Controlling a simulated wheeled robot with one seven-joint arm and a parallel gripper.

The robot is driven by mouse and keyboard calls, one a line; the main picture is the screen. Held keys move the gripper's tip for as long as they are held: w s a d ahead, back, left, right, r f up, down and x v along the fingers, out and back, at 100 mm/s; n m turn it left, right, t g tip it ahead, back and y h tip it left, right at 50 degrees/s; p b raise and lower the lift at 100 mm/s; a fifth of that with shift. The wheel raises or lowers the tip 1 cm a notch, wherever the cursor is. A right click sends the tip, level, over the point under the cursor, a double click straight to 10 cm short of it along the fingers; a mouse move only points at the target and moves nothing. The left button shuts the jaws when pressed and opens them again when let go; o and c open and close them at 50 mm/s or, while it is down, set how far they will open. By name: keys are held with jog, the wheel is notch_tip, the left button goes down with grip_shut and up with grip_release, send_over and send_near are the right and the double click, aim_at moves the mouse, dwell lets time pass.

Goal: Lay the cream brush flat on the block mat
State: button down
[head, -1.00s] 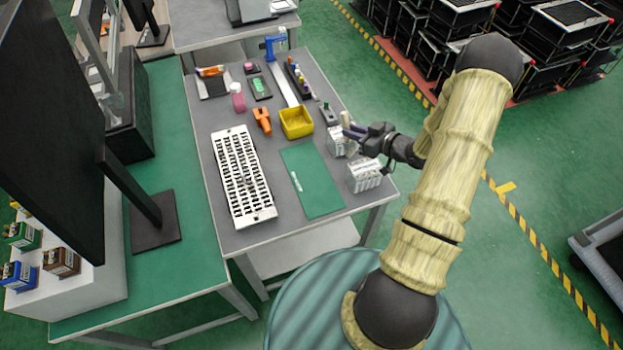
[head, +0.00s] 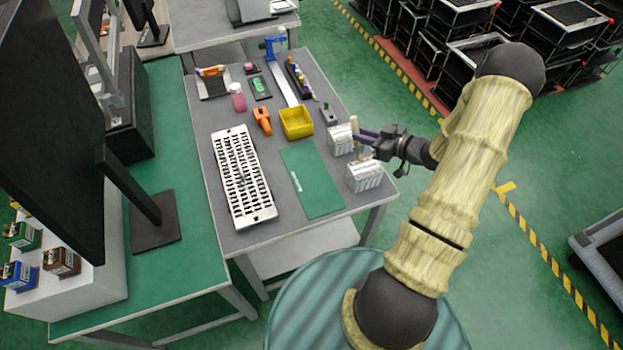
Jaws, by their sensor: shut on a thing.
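My gripper (head: 362,135) is shut on the cream brush (head: 354,124) above the right edge of the grey table. The brush looks roughly upright, with its upper end above the fingers; its lower part is small and hard to make out near the white boxes. The green mat (head: 318,188), which I take to be the block mat, lies flat at the table's near right, left of my gripper. It carries only a small white mark near its left edge.
Two white boxes (head: 340,139) (head: 364,176) stand right of the mat. A yellow bin (head: 296,123) and an orange tool (head: 262,120) lie beyond it. A white slotted panel (head: 242,176) lies left. A monitor (head: 60,110) stands on the adjoining green desk.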

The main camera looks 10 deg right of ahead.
jog(key=w+a+f+m+t+h, duration=0.2)
jog(key=w+a+m+h, duration=0.25)
jog(key=a, duration=0.55)
jog(key=s+a+f+m+t+h, duration=0.1)
jog(key=s+a+f+m+h, duration=0.2)
jog(key=a+f+h, duration=0.1)
jog(key=shift+s+a+f+h, duration=0.25)
jog(key=shift+s+h, duration=0.05)
jog(key=shift+h, duration=0.15)
